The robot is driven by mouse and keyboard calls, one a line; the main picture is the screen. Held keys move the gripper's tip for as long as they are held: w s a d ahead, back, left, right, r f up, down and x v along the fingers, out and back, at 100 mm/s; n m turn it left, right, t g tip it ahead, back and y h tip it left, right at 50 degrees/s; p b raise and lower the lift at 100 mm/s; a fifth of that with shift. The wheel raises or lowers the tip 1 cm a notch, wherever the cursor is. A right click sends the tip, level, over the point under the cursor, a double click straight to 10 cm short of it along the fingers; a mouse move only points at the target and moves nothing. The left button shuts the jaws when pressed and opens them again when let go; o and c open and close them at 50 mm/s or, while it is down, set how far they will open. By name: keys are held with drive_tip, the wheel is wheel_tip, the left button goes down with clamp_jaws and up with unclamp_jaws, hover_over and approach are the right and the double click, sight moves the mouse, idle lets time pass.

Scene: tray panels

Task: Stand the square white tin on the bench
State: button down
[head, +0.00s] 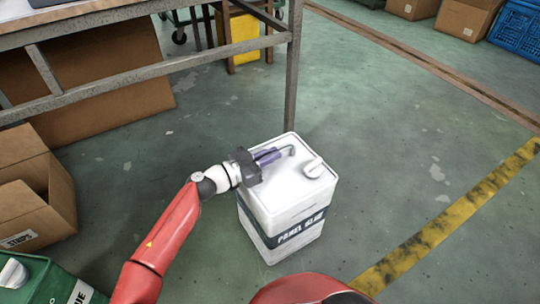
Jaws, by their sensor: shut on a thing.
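The square white tin (283,234) stands upright on the green floor, with a dark band reading "PANEL GLUE" and a white cap (314,167) on its top. My gripper (279,154) reaches in from the left over the tin's top and is shut on the tin's handle (291,150). The fingers hide part of the handle. The bench (150,70) is at the upper left, with its metal leg (292,70) right behind the tin. Only a strip of the bench's top (75,12) shows, at the upper left edge.
Open cardboard boxes (32,190) and a green container (45,285) are at the left. A large cardboard panel (95,75) stands under the bench. A yellow bin (243,40) is behind. A blue crate (518,30) is far right. The floor right of the tin is clear up to the yellow line (450,218).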

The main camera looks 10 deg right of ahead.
drive_tip(key=shift+s+d+f, duration=0.1)
drive_tip(key=shift+s+f, duration=0.05)
drive_tip(key=shift+f, duration=0.4)
drive_tip(key=c, duration=0.8)
unclamp_jaws()
drive_tip(key=v, duration=1.1)
idle(1.4)
idle(0.5)
